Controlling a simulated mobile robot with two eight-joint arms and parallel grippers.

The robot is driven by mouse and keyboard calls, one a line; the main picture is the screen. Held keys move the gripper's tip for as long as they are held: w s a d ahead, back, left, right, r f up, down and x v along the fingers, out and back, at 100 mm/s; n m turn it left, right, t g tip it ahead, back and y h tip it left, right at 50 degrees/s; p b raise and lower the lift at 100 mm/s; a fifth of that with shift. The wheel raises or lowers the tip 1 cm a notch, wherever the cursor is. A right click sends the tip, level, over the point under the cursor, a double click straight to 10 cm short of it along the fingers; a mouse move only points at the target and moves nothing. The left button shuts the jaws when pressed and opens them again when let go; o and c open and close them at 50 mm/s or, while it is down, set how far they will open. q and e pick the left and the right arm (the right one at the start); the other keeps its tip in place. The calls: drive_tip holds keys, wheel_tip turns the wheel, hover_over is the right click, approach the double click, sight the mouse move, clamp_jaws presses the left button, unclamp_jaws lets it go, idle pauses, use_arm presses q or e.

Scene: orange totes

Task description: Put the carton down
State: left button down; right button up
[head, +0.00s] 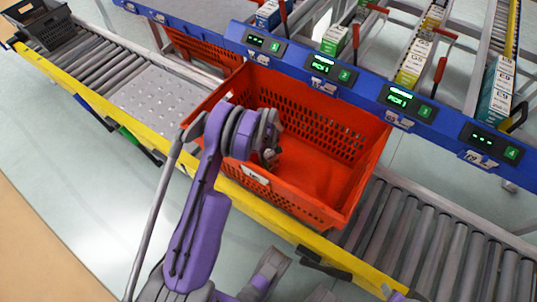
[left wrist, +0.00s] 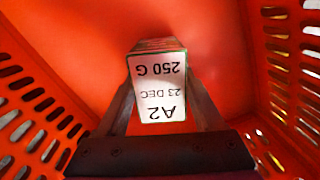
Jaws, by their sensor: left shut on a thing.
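The carton (left wrist: 160,92) shows in the left wrist view with a white label reading "A2", "23 DEC" and "250 G", upside down in the picture. My left gripper (left wrist: 158,112) is shut on it, one finger on each side. In the head view my left gripper (head: 269,157) reaches down inside the orange tote (head: 325,127), towards its left part. The carton is hidden there behind my wrist. The tote's slotted walls (left wrist: 40,95) surround the carton in the left wrist view. I cannot tell whether the carton touches the tote's floor.
The tote stands on a roller conveyor (head: 430,240) with a yellow front rail. A blue rail with lit displays (head: 395,98) and racks of cartons (head: 412,65) run behind it. A dark crate (head: 42,25) stands at far left. The tote's right part looks empty.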

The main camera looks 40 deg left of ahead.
use_arm(q)
drive_tip(key=shift+f+b, duration=0.35)
drive_tip(key=shift+f, duration=0.05)
drive_tip(key=shift+c, duration=0.2)
unclamp_jaws()
drive_tip(key=shift+r, duration=0.1)
